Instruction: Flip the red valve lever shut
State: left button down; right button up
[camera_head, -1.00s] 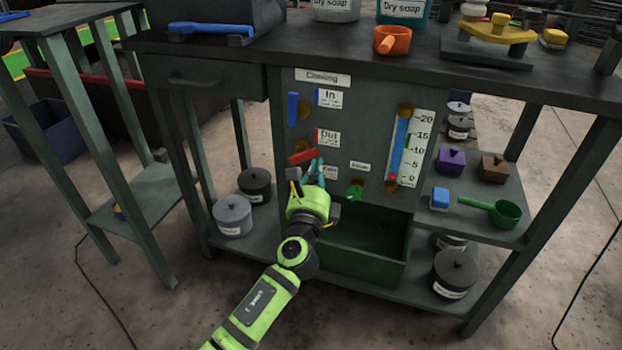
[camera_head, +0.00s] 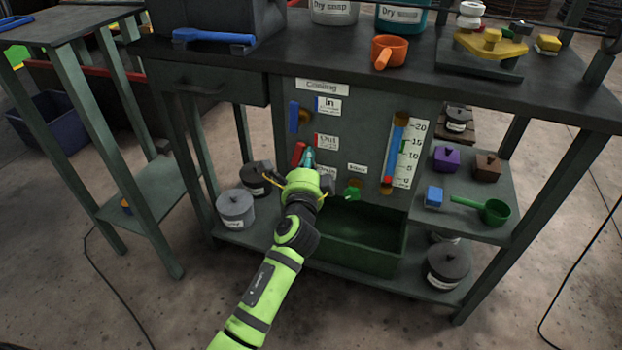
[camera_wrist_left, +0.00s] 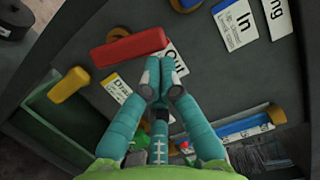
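The red valve lever (camera_head: 299,155) is on the front panel beside the "Out" label (camera_head: 327,142), below the blue lever (camera_head: 294,117). It stands steeply, leaning a little in the head view. In the left wrist view the red lever (camera_wrist_left: 128,48) lies just beyond my fingertips and partly covers the "Out" label. My left gripper (camera_head: 307,160) is just right of the lever. Its teal fingers (camera_wrist_left: 161,78) are together with nothing between them. I cannot tell whether they touch the lever. My right gripper is not in view.
A yellow lever (camera_wrist_left: 68,85) is near the fingers in the wrist view. A green lever (camera_head: 352,193) and a tube gauge (camera_head: 397,150) are to the right. A green trough (camera_head: 360,262) is below. The worktop (camera_head: 350,80) overhangs the panel.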

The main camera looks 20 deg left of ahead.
pick_arm(q)
jog(key=shift+a+r+n+p, duration=0.4)
jog(key=shift+n+p, duration=0.3)
jog(key=shift+n, duration=0.1)
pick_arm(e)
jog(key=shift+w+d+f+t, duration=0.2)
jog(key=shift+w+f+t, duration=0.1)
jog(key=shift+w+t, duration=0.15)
pick_arm(q)
jog(key=shift+a+f+g, duration=0.1)
jog(key=shift+g, duration=0.2)
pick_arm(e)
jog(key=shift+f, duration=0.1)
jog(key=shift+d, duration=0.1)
